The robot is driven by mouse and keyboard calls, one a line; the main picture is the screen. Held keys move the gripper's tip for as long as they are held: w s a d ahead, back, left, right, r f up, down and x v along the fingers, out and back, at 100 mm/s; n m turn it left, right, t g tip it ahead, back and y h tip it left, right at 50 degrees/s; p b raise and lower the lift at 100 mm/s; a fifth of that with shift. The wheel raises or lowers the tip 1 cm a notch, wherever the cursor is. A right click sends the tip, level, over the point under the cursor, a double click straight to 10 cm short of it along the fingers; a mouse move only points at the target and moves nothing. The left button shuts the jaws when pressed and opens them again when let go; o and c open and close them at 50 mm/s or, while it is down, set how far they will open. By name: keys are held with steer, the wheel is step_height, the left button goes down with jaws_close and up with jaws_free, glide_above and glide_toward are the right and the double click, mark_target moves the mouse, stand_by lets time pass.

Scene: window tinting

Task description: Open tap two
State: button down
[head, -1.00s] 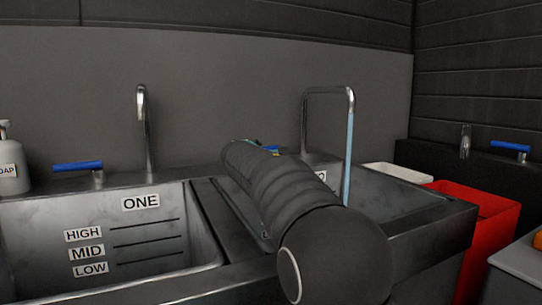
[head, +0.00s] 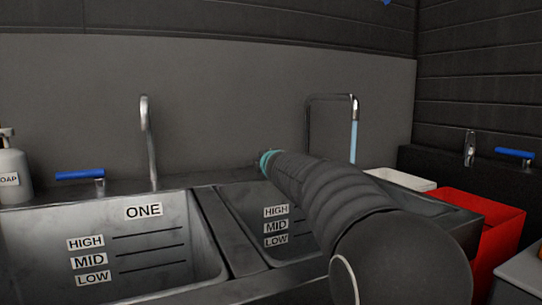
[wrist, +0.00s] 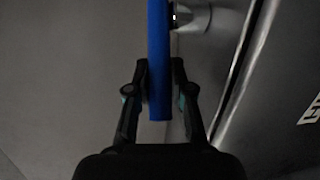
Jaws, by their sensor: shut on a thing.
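The second tap's bent metal spout (head: 331,97) stands behind the right-hand basin (head: 236,205) in the head view. A pale blue stream of water (head: 354,142) falls from its end; my arm hides the lower part. In the wrist view, a blue tap handle (wrist: 159,40) runs down between the fingers of my gripper (wrist: 161,72). The fingers are shut on it, one on each side, near its end. A metal tap stem (wrist: 190,18) shows beside the handle. In the head view, my arm hides the gripper and this handle.
Basin ONE (head: 150,250) is at the left, with its own spout (head: 148,140) and blue handle (head: 80,174). A soap bottle (head: 10,170) stands at the far left. A white tray (head: 402,179), a red bin (head: 487,215) and another blue-handled tap (head: 514,154) are at the right.

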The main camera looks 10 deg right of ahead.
steer(key=n+y, duration=0.1)
steer(key=s+d+n+y+p, duration=0.1)
steer(key=y, duration=0.1)
steer(key=d+n+y, duration=0.1)
steer(key=y, duration=0.1)
steer(key=shift+s+r+g+p, duration=0.15)
steer(key=shift+g+p, duration=0.15)
steer(key=shift+p, duration=0.05)
steer(key=shift+s+d+n+g+y, duration=0.1)
steer(key=shift+d+n+g+y, duration=0.1)
steer(key=shift+n+y, duration=0.35)
steer(key=shift+s+d+n+g+y, duration=0.1)
steer(key=shift+n+g+y, duration=0.1)
steer(key=shift+n+y, duration=0.35)
steer(key=c, duration=1)
jaws_free()
steer(key=shift+s, duration=0.1)
steer(key=shift+v, duration=5.95)
